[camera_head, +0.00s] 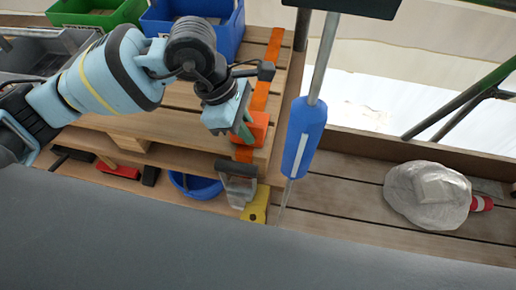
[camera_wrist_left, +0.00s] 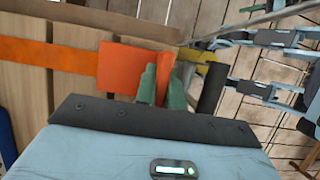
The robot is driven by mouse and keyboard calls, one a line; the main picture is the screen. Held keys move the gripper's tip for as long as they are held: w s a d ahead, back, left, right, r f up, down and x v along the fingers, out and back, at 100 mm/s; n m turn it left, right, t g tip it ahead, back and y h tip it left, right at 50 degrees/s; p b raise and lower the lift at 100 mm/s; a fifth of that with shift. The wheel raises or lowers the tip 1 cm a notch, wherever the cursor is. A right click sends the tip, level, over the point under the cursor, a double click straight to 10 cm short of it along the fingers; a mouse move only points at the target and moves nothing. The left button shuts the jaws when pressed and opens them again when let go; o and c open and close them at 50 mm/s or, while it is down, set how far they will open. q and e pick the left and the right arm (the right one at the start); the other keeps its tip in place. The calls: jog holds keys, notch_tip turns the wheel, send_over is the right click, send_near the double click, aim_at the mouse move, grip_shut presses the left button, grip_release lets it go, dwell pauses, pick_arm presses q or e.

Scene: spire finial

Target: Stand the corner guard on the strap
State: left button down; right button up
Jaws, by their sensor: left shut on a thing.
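The corner guard (camera_head: 254,130) is a bright orange angled piece at the front edge of the wooden pallet. The strap (camera_head: 268,75) is a flat orange band running across the pallet, in line with the guard and showing again below it. My left gripper (camera_head: 244,133) is shut on the guard. In the left wrist view the green fingertips (camera_wrist_left: 161,82) pinch the guard's raised flange, and its flat face (camera_wrist_left: 118,68) covers the end of the visible strap (camera_wrist_left: 45,52). I cannot tell whether guard and strap touch. My right gripper is not in view.
A blue-sleeved metal rod (camera_head: 304,135) stands close to the right of the guard. Below are a clear-bodied tool (camera_head: 238,187), a yellow item (camera_head: 256,204) and a blue bowl (camera_head: 196,187). A blue bin (camera_head: 228,35) is behind. A pale bag (camera_head: 428,194) lies right.

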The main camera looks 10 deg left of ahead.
pick_arm(q)
jog(key=shift+f, duration=0.3)
jog(key=c, duration=1.5)
grip_release()
jog(key=shift+a+r, duration=0.1)
jog(key=shift+r, duration=0.45)
jog(key=v, duration=1.1)
jog(key=shift+r, duration=0.15)
jog(key=shift+a, duration=0.15)
